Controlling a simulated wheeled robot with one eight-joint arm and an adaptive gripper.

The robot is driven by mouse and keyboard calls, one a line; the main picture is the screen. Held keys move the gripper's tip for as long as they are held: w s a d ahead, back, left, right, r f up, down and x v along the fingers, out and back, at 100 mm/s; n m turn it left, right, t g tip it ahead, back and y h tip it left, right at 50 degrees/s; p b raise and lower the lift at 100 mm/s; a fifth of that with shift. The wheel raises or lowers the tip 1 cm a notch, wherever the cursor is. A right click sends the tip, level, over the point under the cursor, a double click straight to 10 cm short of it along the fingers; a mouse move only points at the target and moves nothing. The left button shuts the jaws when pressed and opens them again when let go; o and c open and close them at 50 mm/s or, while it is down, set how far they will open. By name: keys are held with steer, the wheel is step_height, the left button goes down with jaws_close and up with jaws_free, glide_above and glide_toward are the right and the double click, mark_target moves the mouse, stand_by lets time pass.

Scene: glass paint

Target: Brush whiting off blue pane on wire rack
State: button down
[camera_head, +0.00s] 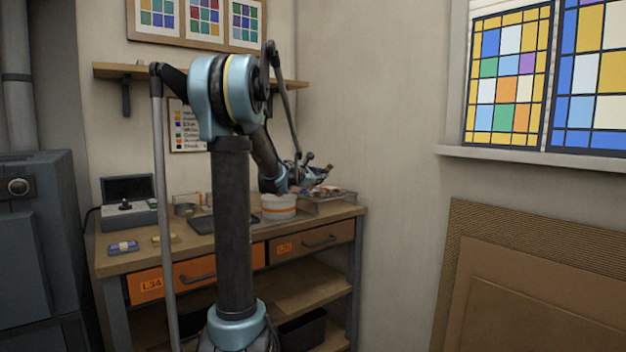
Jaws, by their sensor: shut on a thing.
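My gripper (312,177) is above the wire rack at the right back of the workbench. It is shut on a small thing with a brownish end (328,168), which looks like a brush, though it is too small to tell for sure. The wire rack (335,203) stands at the bench's right end, below my gripper. Small pieces lie on the rack, but my gripper partly hides them and I cannot make out the blue pane among them. I cannot tell whether the brush touches anything.
A white tub with an orange band (278,207) stands just left of the rack. The bench (130,254) also holds a dark mat (203,226), an open grey case (130,213), a blue item (123,248) and a yellow block (166,239). A shelf (115,70) hangs above.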

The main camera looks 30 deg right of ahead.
steer(key=shift+s, duration=0.4)
steer(key=shift+r, duration=0.15)
steer(key=shift+w+d+r, duration=0.15)
steer(key=shift+w+d, duration=0.25)
steer(key=shift+w, duration=0.7)
steer(key=shift+w+d+r, duration=0.15)
steer(key=shift+w+d, duration=0.2)
steer(key=shift+w, duration=0.75)
steer(key=shift+w+d+r, duration=0.15)
steer(key=shift+w+d, duration=0.25)
steer(key=shift+w, duration=0.7)
steer(key=shift+f, duration=0.2)
steer(key=shift+f, duration=0.2)
steer(key=shift+f, duration=0.25)
